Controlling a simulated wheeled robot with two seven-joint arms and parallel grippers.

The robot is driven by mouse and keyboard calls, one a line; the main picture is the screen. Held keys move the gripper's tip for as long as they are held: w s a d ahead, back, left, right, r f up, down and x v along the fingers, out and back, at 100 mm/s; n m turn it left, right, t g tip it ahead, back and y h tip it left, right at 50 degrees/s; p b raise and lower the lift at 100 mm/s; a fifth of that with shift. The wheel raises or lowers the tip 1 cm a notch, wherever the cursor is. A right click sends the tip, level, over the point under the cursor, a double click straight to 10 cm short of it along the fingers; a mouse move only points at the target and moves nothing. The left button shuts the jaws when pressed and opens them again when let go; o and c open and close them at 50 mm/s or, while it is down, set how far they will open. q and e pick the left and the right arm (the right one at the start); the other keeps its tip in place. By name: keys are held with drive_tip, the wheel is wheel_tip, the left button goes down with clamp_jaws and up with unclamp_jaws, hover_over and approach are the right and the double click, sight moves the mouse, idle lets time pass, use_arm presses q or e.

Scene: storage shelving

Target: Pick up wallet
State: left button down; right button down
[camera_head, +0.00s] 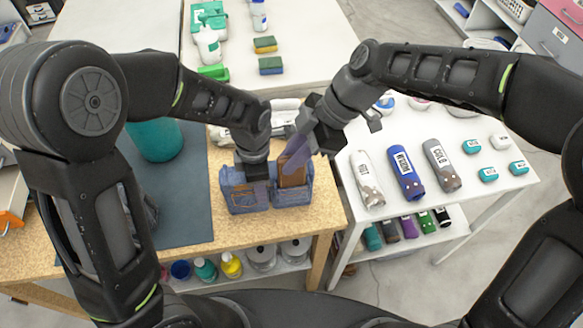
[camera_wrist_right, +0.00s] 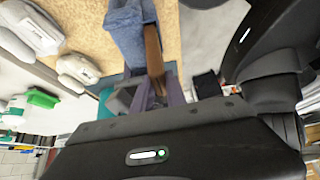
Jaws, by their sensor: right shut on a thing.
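The brown wallet (camera_head: 292,171) stands upright in the right part of a blue fabric holder (camera_head: 240,203) on the wooden table. My right gripper (camera_head: 296,152) is above that part, shut on the wallet's upper edge. In the right wrist view the wallet (camera_wrist_right: 153,48) runs from between the fingers (camera_wrist_right: 158,92) into the blue holder (camera_wrist_right: 122,28), so its lower part is hidden. My left gripper (camera_head: 257,178) points down at the holder's left part; whether its fingers are open or shut is unclear.
A teal cylinder (camera_head: 154,142) stands on the dark mat (camera_head: 190,215) to the left. Sponges (camera_head: 270,66) and a spray bottle (camera_head: 208,47) are behind. The wooden table's front strip is clear.

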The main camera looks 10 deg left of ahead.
wheel_tip(320, 180, up, 5)
drive_tip(key=shift+f, duration=0.2)
idle(0.4)
use_arm(q)
drive_tip(key=c, duration=0.6)
unclamp_jaws()
drive_tip(key=shift+r, duration=0.1)
wheel_tip(320, 180, up, 7)
drive_tip(key=shift+r, duration=0.15)
use_arm(e)
drive_tip(key=shift+w, duration=0.1)
